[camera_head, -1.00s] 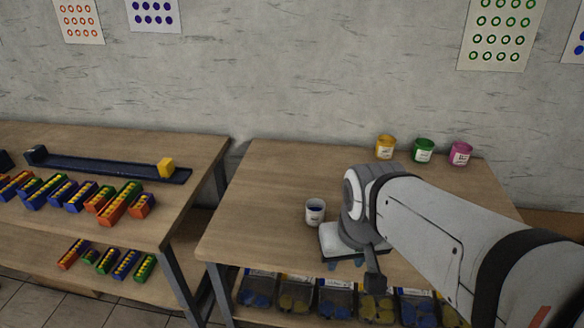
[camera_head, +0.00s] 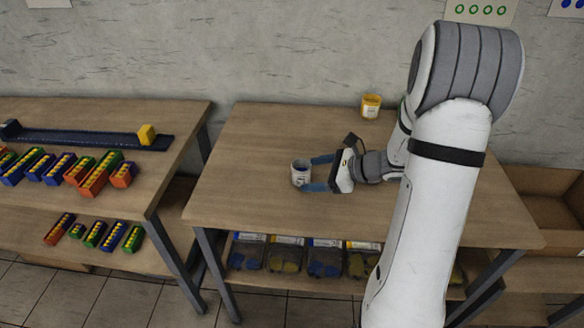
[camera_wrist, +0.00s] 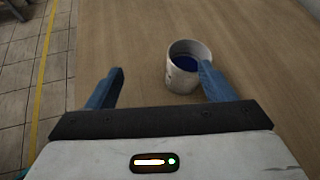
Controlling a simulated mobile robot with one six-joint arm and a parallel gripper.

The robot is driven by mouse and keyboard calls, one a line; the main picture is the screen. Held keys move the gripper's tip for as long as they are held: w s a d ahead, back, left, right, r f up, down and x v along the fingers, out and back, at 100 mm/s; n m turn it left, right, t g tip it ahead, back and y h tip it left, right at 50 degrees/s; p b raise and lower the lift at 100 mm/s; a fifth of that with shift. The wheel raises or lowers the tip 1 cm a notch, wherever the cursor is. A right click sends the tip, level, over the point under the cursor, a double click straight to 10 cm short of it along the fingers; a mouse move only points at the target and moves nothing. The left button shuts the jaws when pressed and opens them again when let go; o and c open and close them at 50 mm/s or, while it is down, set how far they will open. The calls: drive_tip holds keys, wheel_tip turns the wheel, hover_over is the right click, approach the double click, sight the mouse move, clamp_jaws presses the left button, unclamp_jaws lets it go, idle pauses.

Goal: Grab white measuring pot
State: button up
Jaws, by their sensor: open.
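The white measuring pot (camera_head: 300,173) stands upright on the wooden table, with dark blue inside it. It also shows in the wrist view (camera_wrist: 181,72), ahead of the right finger, whose tip overlaps its near right side. My gripper (camera_head: 318,173) is open at table height, with its blue fingers pointing left toward the pot. In the wrist view the gap between the fingers (camera_wrist: 160,80) is empty. The pot lies at the right side of that gap. I cannot tell whether the right finger touches it.
A yellow paint pot (camera_head: 371,105) stands at the back of the table (camera_head: 250,200). Packets lie on the shelf below. The left table holds colored blocks (camera_head: 60,168) and a dark rail (camera_head: 85,138). An open cardboard box (camera_head: 550,205) is at the right. The table left of the pot is clear.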

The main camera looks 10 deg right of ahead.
sight(309, 173)
drive_tip(key=w+d+f+m+t, duration=0.1)
drive_tip(key=w+d+m, duration=0.1)
drive_tip(key=shift+d+f+t, duration=0.3)
drive_tip(key=shift+f+t, duration=0.05)
drive_tip(key=shift+t, duration=0.05)
drive_tip(key=shift+w+d+f+m, duration=0.2)
drive_tip(key=shift+w+m, duration=0.1)
drive_tip(key=shift+m, duration=0.2)
drive_tip(key=x, duration=0.7)
drive_tip(key=shift+a+f+p, duration=0.3)
drive_tip(key=shift+p, duration=0.05)
drive_tip(key=shift+c, duration=0.4)
drive_tip(key=c, duration=1)
